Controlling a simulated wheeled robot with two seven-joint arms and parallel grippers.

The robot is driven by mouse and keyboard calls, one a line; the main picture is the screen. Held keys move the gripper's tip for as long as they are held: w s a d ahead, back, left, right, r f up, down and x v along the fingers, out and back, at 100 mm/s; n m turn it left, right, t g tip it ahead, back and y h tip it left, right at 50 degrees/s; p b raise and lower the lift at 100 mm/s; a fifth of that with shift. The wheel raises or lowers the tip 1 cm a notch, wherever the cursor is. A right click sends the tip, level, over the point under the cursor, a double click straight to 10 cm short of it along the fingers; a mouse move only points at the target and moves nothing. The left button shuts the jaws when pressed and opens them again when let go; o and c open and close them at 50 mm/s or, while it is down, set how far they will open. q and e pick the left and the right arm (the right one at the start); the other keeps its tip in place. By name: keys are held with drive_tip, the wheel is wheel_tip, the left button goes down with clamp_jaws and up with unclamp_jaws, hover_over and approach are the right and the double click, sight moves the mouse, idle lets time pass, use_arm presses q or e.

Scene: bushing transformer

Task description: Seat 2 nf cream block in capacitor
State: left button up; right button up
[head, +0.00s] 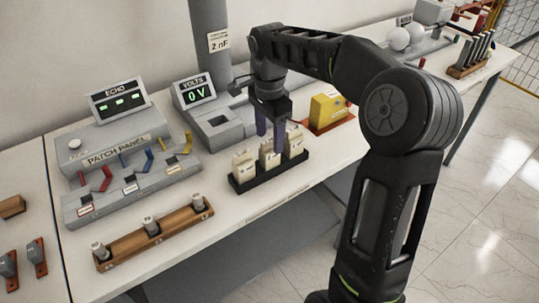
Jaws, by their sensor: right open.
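Three cream blocks stand upright in a black tray (262,181): a left one (243,167), a middle one (268,158) and a right one (294,145). Their markings are too small to read. The capacitor (215,125) is the grey unit behind them, with a "VOLTS" display reading 0V and a dark rectangular recess in its top. A sign (218,42) on the grey column above it reads 2 nF. My right gripper (270,142) is open, pointing down over the middle block, its purple fingers at the block's top. Contact cannot be told. My left gripper is out of view.
A patch panel (112,153) with coloured levers and an ECHO display stands left. A wooden rack (152,234) with metal cylinders lies in front. A yellow block (328,107) sits right of the capacitor, partly behind my arm. Bare table lies between rack and tray.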

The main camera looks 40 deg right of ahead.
sight(270, 155)
wheel_tip(270, 155, down, 2)
drive_tip(key=shift+f, duration=0.25)
drive_tip(key=shift+c, duration=0.2)
clamp_jaws()
idle(0.7)
idle(0.7)
